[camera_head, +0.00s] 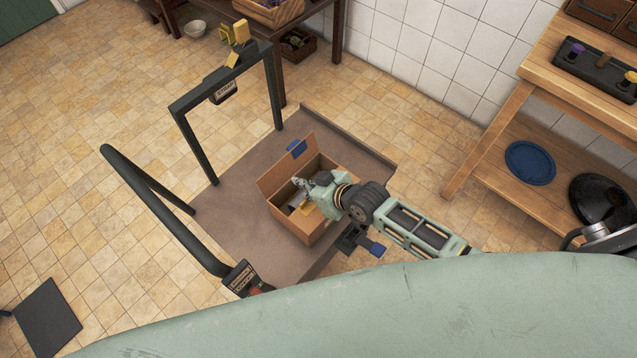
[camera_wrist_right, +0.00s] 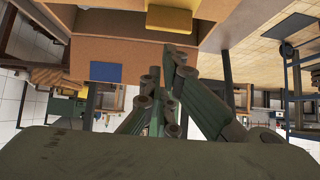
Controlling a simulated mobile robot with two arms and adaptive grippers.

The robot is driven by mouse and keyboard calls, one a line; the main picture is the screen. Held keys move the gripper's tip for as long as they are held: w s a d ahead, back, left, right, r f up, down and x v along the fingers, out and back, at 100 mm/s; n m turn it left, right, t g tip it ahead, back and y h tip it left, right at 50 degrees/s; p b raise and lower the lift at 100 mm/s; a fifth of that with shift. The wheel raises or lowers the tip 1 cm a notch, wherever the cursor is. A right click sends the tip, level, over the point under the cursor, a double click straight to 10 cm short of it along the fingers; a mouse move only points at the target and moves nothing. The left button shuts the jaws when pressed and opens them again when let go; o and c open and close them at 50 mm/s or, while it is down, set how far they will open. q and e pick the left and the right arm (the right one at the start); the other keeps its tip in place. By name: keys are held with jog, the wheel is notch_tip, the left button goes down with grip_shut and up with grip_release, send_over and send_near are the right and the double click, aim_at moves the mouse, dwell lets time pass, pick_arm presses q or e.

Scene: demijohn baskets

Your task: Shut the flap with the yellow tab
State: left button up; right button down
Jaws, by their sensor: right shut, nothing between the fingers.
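The cardboard box (camera_head: 297,223) stands on the brown platform. Its blue-tabbed flap stands raised at the back left, with the blue tab (camera_head: 297,147) on its top edge. The yellow tab (camera_head: 307,209) shows beside my right gripper (camera_head: 299,184), partly covered by it; the flap under it is mostly hidden. In the right wrist view the yellow tab (camera_wrist_right: 169,18) is at the top and the blue tab (camera_wrist_right: 105,72) lies lower left. My right gripper (camera_wrist_right: 165,98) is shut and empty, over the box opening. I cannot tell whether it touches a flap. My left gripper is not in view.
The platform (camera_head: 235,200) has bare room left of the box. A dark frame (camera_head: 225,75) rises behind it and a dark handle rail (camera_head: 165,210) runs at the left. A wooden table (camera_head: 540,75) with a lower shelf stands at the right.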

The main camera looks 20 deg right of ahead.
notch_tip(320, 180, up, 3)
jog(key=shift+r+p, duration=0.1)
jog(key=shift+p, duration=1.15)
pick_arm(q)
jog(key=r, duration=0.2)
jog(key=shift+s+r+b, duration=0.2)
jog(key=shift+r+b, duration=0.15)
jog(key=shift+b, duration=0.05)
pick_arm(e)
jog(key=v, duration=0.9)
jog(key=shift+s+r, duration=0.2)
jog(key=shift+r, duration=0.2)
